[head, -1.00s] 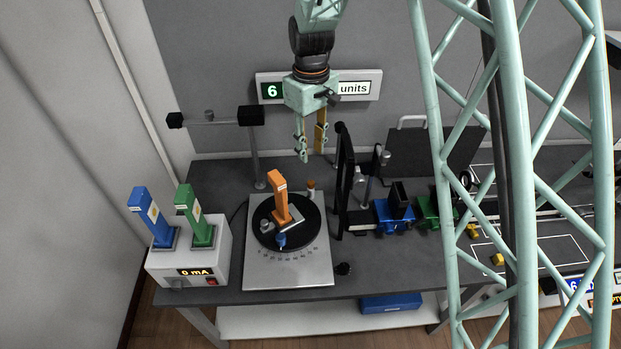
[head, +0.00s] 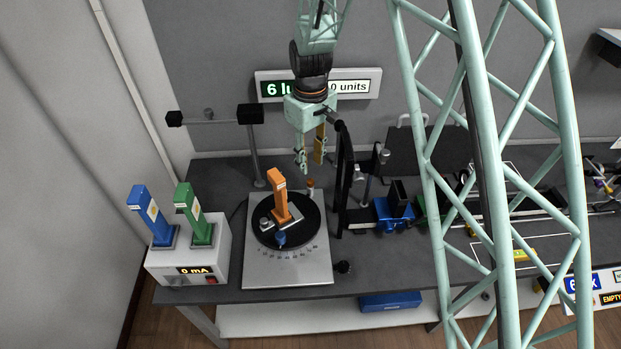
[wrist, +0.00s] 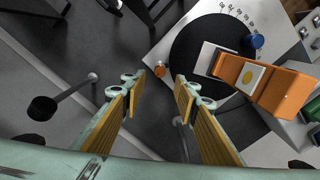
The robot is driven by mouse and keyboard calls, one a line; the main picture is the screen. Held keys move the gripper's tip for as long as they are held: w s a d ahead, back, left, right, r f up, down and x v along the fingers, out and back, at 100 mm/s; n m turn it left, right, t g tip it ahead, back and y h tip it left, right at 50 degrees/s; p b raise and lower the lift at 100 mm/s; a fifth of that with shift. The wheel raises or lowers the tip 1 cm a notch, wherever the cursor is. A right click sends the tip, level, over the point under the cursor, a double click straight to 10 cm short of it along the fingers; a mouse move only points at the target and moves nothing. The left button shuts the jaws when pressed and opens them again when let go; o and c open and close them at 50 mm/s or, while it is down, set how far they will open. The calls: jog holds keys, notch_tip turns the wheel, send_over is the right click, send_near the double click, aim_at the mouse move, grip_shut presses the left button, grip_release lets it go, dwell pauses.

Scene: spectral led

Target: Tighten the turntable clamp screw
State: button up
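The turntable is a black disc (head: 312,226) on a silver plate (head: 300,272). An orange LED block (head: 279,196) stands on it, with a blue knob (head: 281,239) in front. A small copper-coloured knob (head: 310,184) sits at the disc's back edge and also shows in the wrist view (wrist: 160,70). I cannot tell for sure which knob is the clamp screw. My gripper (head: 310,162) is open and empty, above and behind the turntable. In the wrist view, the copper-coloured knob lies between and beyond its fingertips (wrist: 158,86).
A white box (head: 187,268) with blue (head: 153,220) and green (head: 194,215) blocks stands left of the turntable; its display reads 0 mA. A tall black frame (head: 345,190) and blue carriage (head: 395,215) are to the right.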

aim_at(310, 181)
jog(key=shift+f, duration=4.1)
jog(key=c, duration=0.8)
